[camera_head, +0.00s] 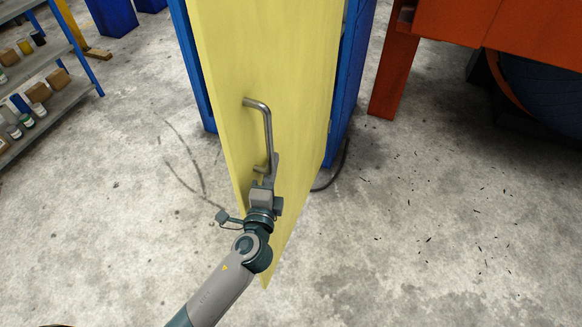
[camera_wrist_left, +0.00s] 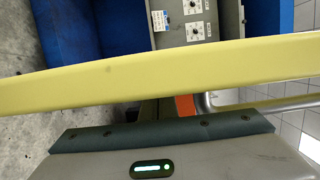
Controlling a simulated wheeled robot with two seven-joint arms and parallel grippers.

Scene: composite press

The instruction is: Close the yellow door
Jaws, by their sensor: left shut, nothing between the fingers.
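A grey metal bar handle (camera_head: 267,125) is fixed to that face. My left gripper (camera_head: 270,175) is shut at the handle's lower end, with nothing seen held in it. I cannot tell whether it touches the handle or the door. In the left wrist view the door's edge (camera_wrist_left: 160,82) crosses the picture, and part of the handle (camera_wrist_left: 255,106) shows at right. My right gripper is not in view.
The blue cabinet frame (camera_head: 350,80) stands behind the door. A grey panel with dials (camera_wrist_left: 185,20) shows beyond the door's edge. A shelf with small containers (camera_head: 45,90) is at far left. An orange structure (camera_head: 480,25) is at upper right. The concrete floor around is mostly clear.

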